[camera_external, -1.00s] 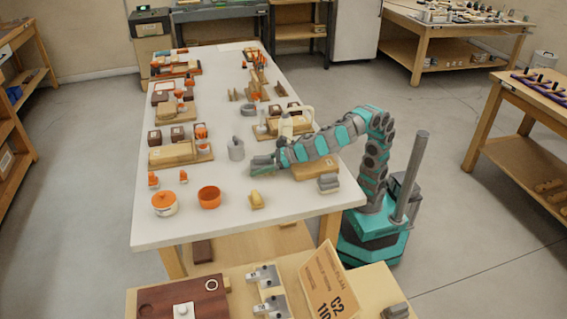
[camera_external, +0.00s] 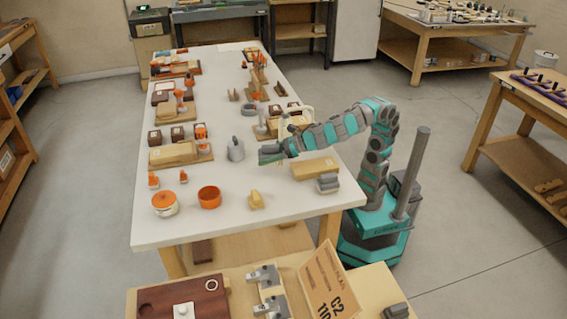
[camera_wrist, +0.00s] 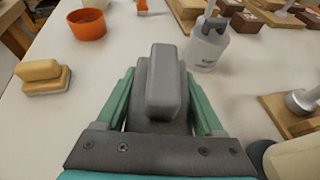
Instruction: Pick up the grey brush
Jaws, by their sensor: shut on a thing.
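The grey brush (camera_wrist: 165,82) fills the middle of the wrist view, between the two green fingers of my gripper (camera_wrist: 163,100). My gripper is shut on it. The brush's far end points away from the wrist, and its lower part is hidden between the fingers. The brush is hard to make out there.
A yellow brush (camera_external: 256,200) and an orange pot (camera_external: 209,197) stand nearer the front. A tan block (camera_external: 316,168) and grey stacked pieces (camera_external: 328,183) lie under my arm.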

